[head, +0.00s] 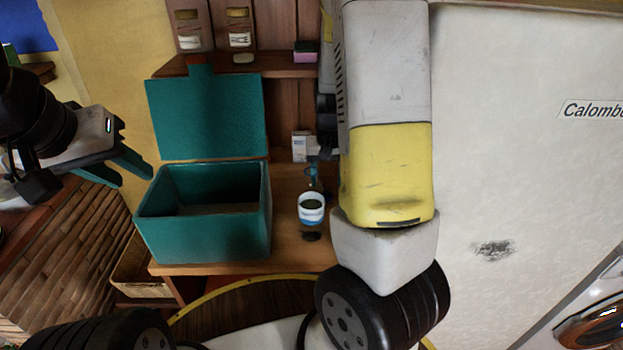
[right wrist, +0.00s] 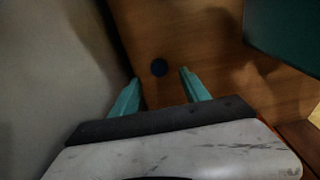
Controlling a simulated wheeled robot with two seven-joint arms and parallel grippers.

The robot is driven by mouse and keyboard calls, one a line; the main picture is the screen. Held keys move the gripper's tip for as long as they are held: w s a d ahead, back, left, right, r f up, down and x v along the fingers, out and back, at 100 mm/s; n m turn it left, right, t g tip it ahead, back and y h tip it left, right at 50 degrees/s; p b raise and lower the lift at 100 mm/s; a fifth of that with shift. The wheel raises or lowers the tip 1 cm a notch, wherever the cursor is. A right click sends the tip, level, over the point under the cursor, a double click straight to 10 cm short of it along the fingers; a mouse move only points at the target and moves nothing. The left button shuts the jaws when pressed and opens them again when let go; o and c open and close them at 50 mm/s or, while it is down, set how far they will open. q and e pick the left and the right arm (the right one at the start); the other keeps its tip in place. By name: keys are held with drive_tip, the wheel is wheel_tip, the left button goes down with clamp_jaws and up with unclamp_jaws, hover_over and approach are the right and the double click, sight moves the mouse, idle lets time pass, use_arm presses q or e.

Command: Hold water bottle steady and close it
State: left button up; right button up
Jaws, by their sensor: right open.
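A small water bottle with a white and blue label (head: 311,212) stands upright on the wooden counter, right of the open teal box, in the head view. In the head view my right arm hides most of this gripper. A small teal part shows just above the bottle; I cannot tell whether it is cap or finger. My left gripper (head: 143,175) is open and empty, left of the teal box.
The teal box (head: 205,245) with its lid raised stands close left of the bottle. A wooden shelf (head: 280,72) with small items is behind. A pale wall (head: 530,150) closes off the right side. A strip of counter in front of the bottle is clear.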

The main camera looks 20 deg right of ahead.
sight(327, 194)
drive_tip(key=f, duration=0.5)
drive_tip(key=shift+w+d, duration=0.15)
drive_tip(key=shift+w, duration=0.1)
drive_tip(key=shift+r, duration=0.1)
clamp_jaws()
